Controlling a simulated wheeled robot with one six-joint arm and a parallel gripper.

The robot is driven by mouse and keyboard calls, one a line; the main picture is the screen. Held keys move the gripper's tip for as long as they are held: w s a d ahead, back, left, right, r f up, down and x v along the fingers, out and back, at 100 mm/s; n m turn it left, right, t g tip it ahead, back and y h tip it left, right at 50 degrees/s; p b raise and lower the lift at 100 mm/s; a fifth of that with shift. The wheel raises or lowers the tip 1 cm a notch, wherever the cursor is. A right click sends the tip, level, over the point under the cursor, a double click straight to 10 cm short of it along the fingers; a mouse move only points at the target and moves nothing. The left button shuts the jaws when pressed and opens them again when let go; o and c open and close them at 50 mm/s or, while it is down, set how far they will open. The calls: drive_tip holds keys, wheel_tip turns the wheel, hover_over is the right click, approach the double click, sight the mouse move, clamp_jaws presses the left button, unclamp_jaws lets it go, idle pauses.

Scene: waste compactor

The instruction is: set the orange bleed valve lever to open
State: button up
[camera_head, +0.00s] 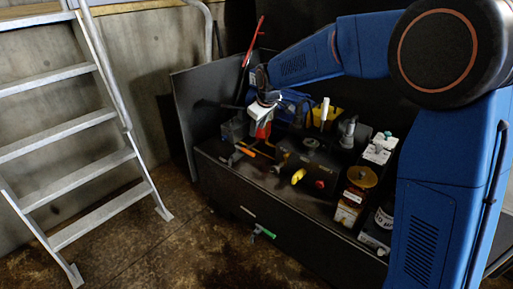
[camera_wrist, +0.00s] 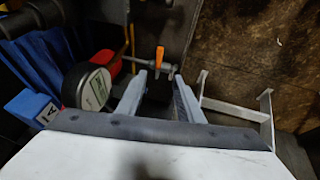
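The orange bleed valve lever (camera_head: 245,151) is at the left end of the dark bench, on a short pipe near the front edge. It also shows in the wrist view (camera_wrist: 159,57), upright in the picture on a grey pipe, just beyond the fingertips. My gripper (camera_wrist: 160,76) is open, its two grey fingers apart with nothing seen held between them. The lever appears near the line between the fingers; contact cannot be told. In the head view my gripper's white body is above and slightly right of the lever; its fingers are hard to make out there.
A round gauge (camera_wrist: 88,88) and a red part (camera_wrist: 107,62) are close left of the fingers in the wrist view. A green lever (camera_head: 264,232) is below. A ladder (camera_head: 75,125) stands left, with bare floor between.

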sight(250, 152)
drive_tip(key=x, duration=1.8)
drive_tip(key=shift+w+a, duration=0.25)
drive_tip(key=shift+w, duration=0.1)
clamp_jaws()
